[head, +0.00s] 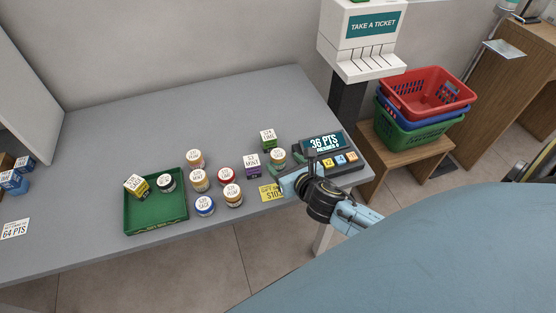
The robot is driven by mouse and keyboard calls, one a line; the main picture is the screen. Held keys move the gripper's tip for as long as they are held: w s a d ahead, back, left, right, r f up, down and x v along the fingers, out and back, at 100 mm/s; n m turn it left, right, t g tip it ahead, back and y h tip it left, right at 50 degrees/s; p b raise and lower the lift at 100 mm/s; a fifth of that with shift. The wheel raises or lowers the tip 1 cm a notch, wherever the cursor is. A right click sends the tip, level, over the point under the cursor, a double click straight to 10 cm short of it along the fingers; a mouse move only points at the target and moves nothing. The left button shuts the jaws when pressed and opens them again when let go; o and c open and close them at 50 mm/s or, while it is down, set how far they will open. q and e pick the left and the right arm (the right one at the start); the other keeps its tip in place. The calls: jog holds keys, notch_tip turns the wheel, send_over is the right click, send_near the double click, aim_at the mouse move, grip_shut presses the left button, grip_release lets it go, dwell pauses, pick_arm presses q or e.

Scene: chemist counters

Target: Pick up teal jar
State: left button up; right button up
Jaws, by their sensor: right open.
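No jar shows as plainly teal at this size. A jar with a pale lid (278,156) stands at the right of the group of goods on the grey counter, close to my right gripper (292,168). My right gripper is open, low over the counter's front right part, and its wrist comes in from the lower right. A small green-teal patch shows just below that jar; I cannot tell whether it is jar or finger. I cannot tell whether the gripper touches the jar. My left gripper is out of view.
A purple box (252,166) and a green box (268,141) stand beside the jar. A green tray (157,218) holds a yellow box and black jar. The points display (323,143) stands right.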

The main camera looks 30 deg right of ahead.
aim_at(282, 162)
jog(key=x, duration=0.2)
jog(key=b+x, duration=0.1)
jog(key=x, duration=0.2)
jog(key=shift+f, duration=0.35)
jog(key=c, duration=1.1)
